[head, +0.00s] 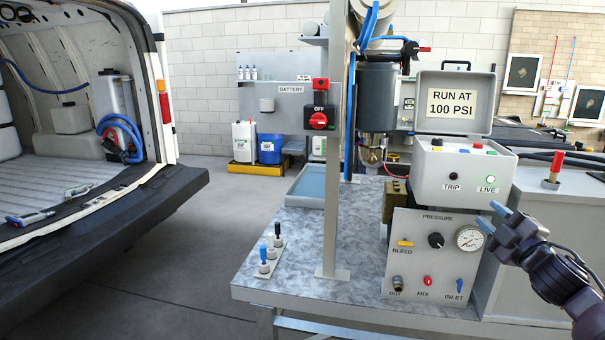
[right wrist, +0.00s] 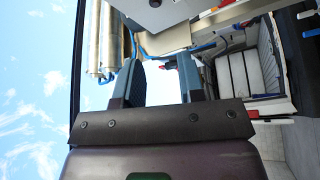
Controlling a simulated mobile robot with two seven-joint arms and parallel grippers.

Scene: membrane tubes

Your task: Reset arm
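My right gripper (head: 493,216) comes in from the right edge of the head view. Its two blue fingertips are apart, with nothing between them. It is in front of the upper right of the pressure panel (head: 405,225), near the gauge (head: 470,238); I cannot tell the exact gap in depth. In the right wrist view the two blue-grey fingers (right wrist: 165,85) stand apart with an empty gap. My left gripper is in neither view.
A grey control box (head: 460,178) with an open lid stands on the speckled bench (head: 300,285). A steel post (head: 331,150) carries a red switch (head: 320,119). A grey cabinet (head: 530,255) is behind my right arm. A van (head: 80,200) stands open at left, with clear floor between.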

